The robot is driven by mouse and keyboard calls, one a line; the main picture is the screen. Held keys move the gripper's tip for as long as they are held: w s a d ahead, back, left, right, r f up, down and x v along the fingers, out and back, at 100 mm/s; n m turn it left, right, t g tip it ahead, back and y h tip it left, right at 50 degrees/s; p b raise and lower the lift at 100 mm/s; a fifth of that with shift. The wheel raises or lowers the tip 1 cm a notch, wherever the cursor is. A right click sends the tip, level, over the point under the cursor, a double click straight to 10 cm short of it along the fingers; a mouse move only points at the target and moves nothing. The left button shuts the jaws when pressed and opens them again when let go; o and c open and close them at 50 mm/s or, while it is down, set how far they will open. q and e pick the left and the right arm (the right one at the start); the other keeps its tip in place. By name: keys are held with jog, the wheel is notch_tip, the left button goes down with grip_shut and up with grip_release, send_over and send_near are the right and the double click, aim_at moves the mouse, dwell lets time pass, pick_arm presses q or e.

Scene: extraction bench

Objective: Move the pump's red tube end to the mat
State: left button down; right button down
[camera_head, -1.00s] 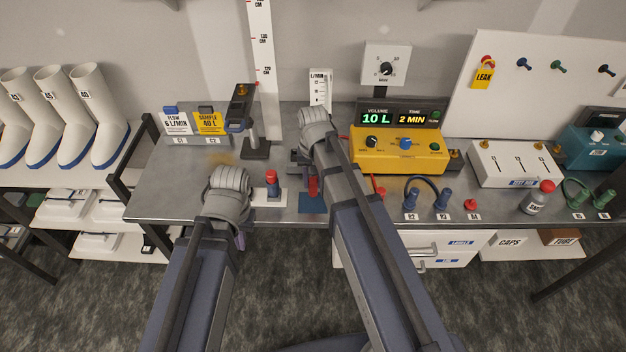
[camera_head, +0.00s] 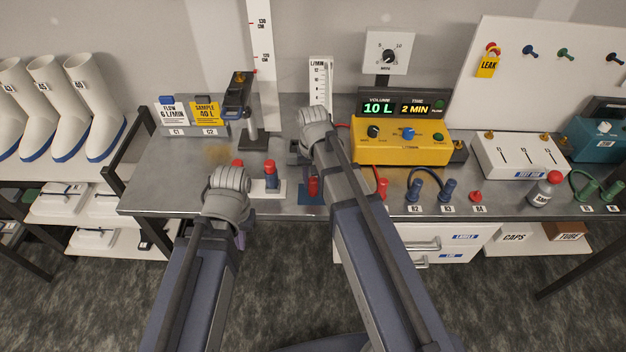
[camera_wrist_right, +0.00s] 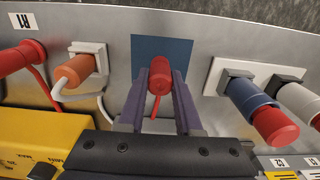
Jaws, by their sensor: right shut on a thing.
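The red tube end (camera_wrist_right: 158,80) is between the two purple fingers of my right gripper (camera_wrist_right: 160,92), which is shut on it. A thin red tube trails from it toward the wrist. The blue mat (camera_wrist_right: 150,45) lies just beyond and under it in the right wrist view; I cannot tell if the two touch. In the head view the red end (camera_head: 313,187) stands over the mat (camera_head: 306,199), partly behind my right arm. My left gripper (camera_head: 239,240) is near the bench's front edge, its fingers mostly hidden by its wrist.
A blue, red-topped connector (camera_head: 270,175) stands on a white plate left of the mat, with another red top (camera_head: 237,163) behind my left wrist. A red connector (camera_head: 381,187) and the yellow pump (camera_head: 400,152) are to the right. An orange connector (camera_wrist_right: 80,75) sits close by.

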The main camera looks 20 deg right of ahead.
jog(key=shift+f, duration=0.25)
jog(key=c, duration=0.5)
grip_release()
notch_tip(320, 180, up, 8)
jog(key=p, duration=0.7)
jog(key=shift+p, duration=0.3)
jog(key=shift+f, duration=0.1)
jog(key=s+a+f+n+b, duration=0.1)
jog(key=s+a+n, duration=0.1)
jog(key=s+a, duration=0.1)
jog(key=s+a+f+n+b, duration=0.1)
jog(key=s+a+n, duration=0.1)
jog(key=s+a, duration=0.2)
jog(key=s+a+f+n+h+b, duration=0.1)
jog(key=s+a+f+n+b, duration=0.1)
jog(key=s, duration=0.5)
jog(key=shift+s+a+n, duration=0.15)
jog(key=shift+a+n, duration=0.35)
jog(key=shift+a, duration=0.25)
